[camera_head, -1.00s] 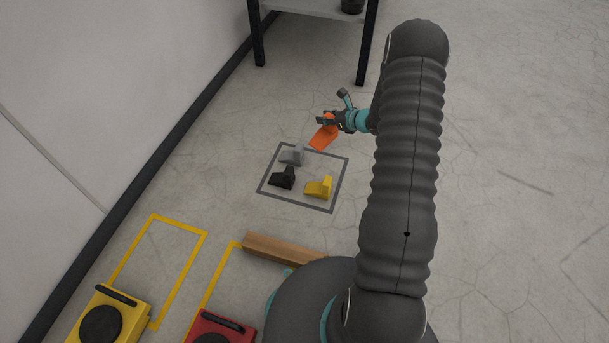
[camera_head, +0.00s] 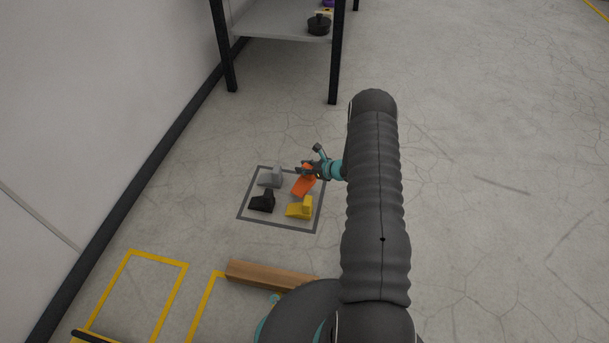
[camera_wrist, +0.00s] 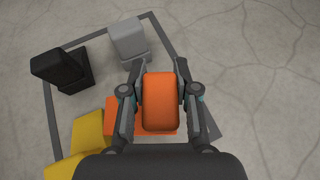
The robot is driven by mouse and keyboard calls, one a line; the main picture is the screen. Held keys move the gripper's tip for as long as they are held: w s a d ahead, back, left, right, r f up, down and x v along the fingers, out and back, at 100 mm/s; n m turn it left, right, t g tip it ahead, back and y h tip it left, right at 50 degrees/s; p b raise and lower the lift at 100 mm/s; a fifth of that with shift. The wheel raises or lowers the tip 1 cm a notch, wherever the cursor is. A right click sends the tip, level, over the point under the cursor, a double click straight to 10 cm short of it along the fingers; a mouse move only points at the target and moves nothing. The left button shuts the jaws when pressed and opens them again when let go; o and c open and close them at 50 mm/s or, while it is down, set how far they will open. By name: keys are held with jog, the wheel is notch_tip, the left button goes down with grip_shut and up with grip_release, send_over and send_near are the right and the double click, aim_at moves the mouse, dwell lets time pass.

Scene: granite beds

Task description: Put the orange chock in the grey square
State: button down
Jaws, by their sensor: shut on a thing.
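The orange chock (camera_head: 304,186) is between the jaws of my gripper (camera_head: 303,170), which is shut on it. It appears over the right part of the grey square (camera_head: 283,229), an outline on the floor. I cannot tell whether it touches the floor. In the wrist view the orange chock (camera_wrist: 158,102) sits between both fingers of my gripper (camera_wrist: 160,80), and the grey outline (camera_wrist: 52,110) runs around the left. Inside the square are a grey chock (camera_head: 271,177), a black chock (camera_head: 262,201) and a yellow chock (camera_head: 300,208), the yellow one close to the orange one.
A wooden beam (camera_head: 270,276) lies on the floor in front of the square, near my base. Yellow floor outlines (camera_head: 158,256) are at the lower left. A shelf (camera_head: 285,46) with dark legs stands behind, and a wall rises at left. Floor to the right is clear.

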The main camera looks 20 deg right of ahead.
aim_at(303, 180)
jog(key=shift+f, duration=1.95)
jog(key=shift+f+b, duration=0.3)
jog(key=shift+b, duration=0.25)
jog(key=c, duration=0.9)
grip_release()
jog(key=shift+o, duration=0.2)
jog(key=shift+r, duration=0.1)
